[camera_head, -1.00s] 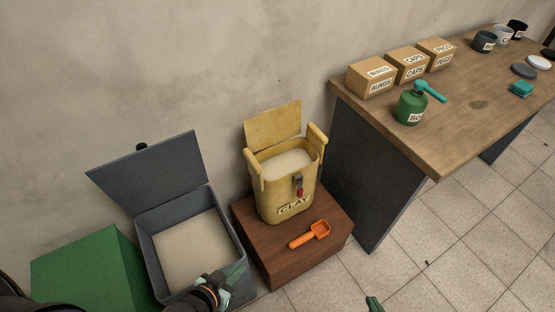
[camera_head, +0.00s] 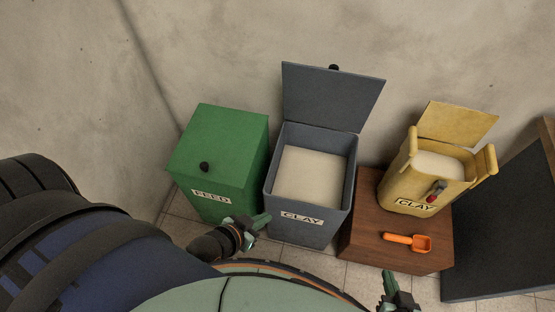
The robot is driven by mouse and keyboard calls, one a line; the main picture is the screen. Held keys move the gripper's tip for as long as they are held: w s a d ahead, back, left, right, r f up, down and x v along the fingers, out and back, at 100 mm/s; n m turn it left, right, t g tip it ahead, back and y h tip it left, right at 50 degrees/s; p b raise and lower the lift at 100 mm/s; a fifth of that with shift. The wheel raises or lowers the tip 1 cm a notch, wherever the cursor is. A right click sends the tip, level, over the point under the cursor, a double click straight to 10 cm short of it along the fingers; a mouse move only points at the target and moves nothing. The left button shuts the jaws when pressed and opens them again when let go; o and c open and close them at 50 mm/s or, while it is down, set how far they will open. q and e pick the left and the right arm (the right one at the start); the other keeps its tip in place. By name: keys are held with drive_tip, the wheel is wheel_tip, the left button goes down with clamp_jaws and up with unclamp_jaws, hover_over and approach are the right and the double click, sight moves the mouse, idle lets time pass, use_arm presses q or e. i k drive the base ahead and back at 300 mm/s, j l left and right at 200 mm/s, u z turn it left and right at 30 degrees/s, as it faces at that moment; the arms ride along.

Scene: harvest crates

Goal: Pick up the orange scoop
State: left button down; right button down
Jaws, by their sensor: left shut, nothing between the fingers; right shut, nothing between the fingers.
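The orange scoop (camera_head: 408,241) lies on the front part of a low brown wooden block (camera_head: 365,224), its handle to the left and its bowl to the right. My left gripper (camera_head: 264,221) is shut and empty, in front of the grey clay bin and the green feed bin, well left of the scoop. My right gripper (camera_head: 388,278) is shut and empty at the bottom edge, below the scoop in the picture and apart from it.
An open yellow clay container (camera_head: 400,188) stands on the block behind the scoop. The open grey clay bin (camera_head: 300,228) and the closed green feed bin (camera_head: 222,140) stand to the left. A dark table side panel (camera_head: 500,230) is at the right. Tiled floor shows in front.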

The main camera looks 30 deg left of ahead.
sight(418, 244)
drive_tip(key=u, duration=0.45)
drive_tip(key=z, duration=1.4)
drive_tip(key=k+l, duration=0.05)
